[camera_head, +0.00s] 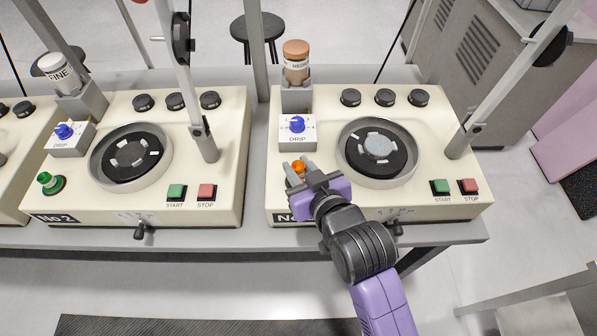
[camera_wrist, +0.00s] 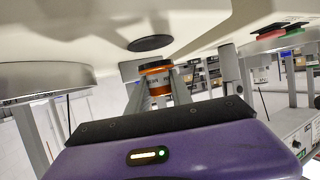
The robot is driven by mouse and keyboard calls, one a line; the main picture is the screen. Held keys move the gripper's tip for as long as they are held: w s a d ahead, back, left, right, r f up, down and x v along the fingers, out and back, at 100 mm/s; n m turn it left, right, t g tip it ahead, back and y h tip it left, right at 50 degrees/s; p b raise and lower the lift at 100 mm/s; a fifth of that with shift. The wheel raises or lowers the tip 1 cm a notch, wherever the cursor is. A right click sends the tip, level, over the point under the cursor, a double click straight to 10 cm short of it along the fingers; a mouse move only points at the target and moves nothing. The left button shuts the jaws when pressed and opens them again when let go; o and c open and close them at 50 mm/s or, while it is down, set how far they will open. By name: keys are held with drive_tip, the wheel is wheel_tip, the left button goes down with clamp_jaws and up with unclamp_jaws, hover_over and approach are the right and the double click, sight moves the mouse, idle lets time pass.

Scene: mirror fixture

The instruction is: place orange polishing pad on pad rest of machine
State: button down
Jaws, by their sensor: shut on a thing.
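The orange polishing pad (camera_head: 298,167) is between the fingers of my gripper (camera_head: 300,168), which is shut on it. It also shows in the wrist view (camera_wrist: 157,78), with its lower parts partly hidden by the gripper body. The machine (camera_head: 420,208) is the cream one on the right, and my gripper is over its front left corner. In the wrist view, which appears upside down, a black disc (camera_wrist: 150,43) on the cream top looks like the pad rest. A small gap shows between it and the pad. In the head view my gripper hides the rest.
The round bowl (camera_head: 377,152) is close on the right of my gripper. The drip box (camera_head: 297,131) and a brown-capped bottle (camera_head: 296,62) stand behind it. Another machine (camera_head: 225,205), with a green pad (camera_head: 50,183) at its front left corner, is to the left.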

drive_tip(key=shift+f, duration=1.15)
drive_tip(key=shift+f, duration=0.2)
drive_tip(key=c, duration=1.1)
unclamp_jaws()
drive_tip(key=shift+c, duration=0.2)
drive_tip(key=shift+r, duration=0.2)
drive_tip(key=b+v, duration=0.1)
drive_tip(key=v, duration=1.1)
drive_tip(key=shift+r, duration=0.1)
